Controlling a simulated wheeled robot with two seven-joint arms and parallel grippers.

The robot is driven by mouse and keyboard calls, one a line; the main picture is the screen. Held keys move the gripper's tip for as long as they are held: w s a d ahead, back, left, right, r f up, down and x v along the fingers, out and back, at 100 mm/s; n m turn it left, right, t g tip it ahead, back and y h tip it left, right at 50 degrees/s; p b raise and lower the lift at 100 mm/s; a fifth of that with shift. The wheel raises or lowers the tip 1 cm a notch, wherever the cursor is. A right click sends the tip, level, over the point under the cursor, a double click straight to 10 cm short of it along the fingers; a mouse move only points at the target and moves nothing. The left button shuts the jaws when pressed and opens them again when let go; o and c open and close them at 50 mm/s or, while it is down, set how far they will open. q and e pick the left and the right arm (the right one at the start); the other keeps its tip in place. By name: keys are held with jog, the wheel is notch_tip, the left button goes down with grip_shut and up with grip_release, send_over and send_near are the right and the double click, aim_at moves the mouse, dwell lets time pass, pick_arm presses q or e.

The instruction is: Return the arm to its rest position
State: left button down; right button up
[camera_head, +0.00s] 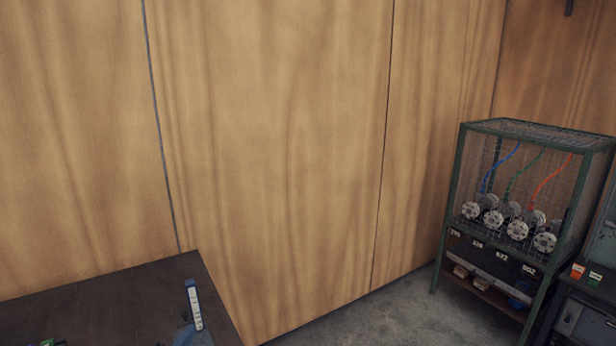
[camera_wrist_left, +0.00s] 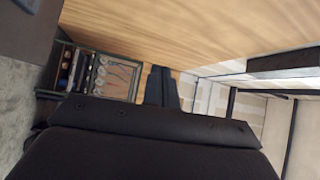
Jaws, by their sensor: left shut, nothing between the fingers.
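My left gripper (camera_wrist_left: 163,86) shows in the left wrist view as two dark fingers close together, shut and empty, above the wide dark body of the hand. The fingers are held in the air, and nothing touches them. I cannot clearly make out either gripper in the head view. My right gripper shows in neither view. The rack also appears sideways in the left wrist view (camera_wrist_left: 88,97).
A dark table top (camera_head: 110,300) fills the lower left, with a white and blue upright item (camera_head: 194,305) near its right edge. Blue, green and red hoses (camera_head: 551,180) rise from the flanges. Wood panels (camera_head: 280,130) stand behind. Grey floor (camera_head: 375,320) between table and rack is clear.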

pick_arm(q)
jog(key=s+f+n+g+y, duration=0.7)
jog(key=s+f+n+y, duration=0.3)
jog(key=s+n, duration=0.45)
jog(key=s+d+f+n+g+h, duration=0.2)
jog(key=s+d+f+g, duration=0.2)
jog(key=s, duration=0.5)
jog(key=s+d+f+n+g+h, duration=0.1)
jog(key=s+d+f+g+h, duration=0.2)
jog(key=s, duration=0.5)
notch_tip(320, 180, down, 28)
jog(key=w+d+g+b, duration=0.2)
jog(key=d, duration=0.1)
jog(key=s+f, duration=0.4)
jog(key=f, duration=0.7)
jog(key=s+f+g, duration=0.1)
jog(key=s+f, duration=0.3)
jog(key=f, duration=0.7)
jog(key=shift+s+f+y, duration=0.2)
jog(key=shift+s+y, duration=0.1)
jog(key=shift+y, duration=0.1)
jog(key=shift+a, duration=0.2)
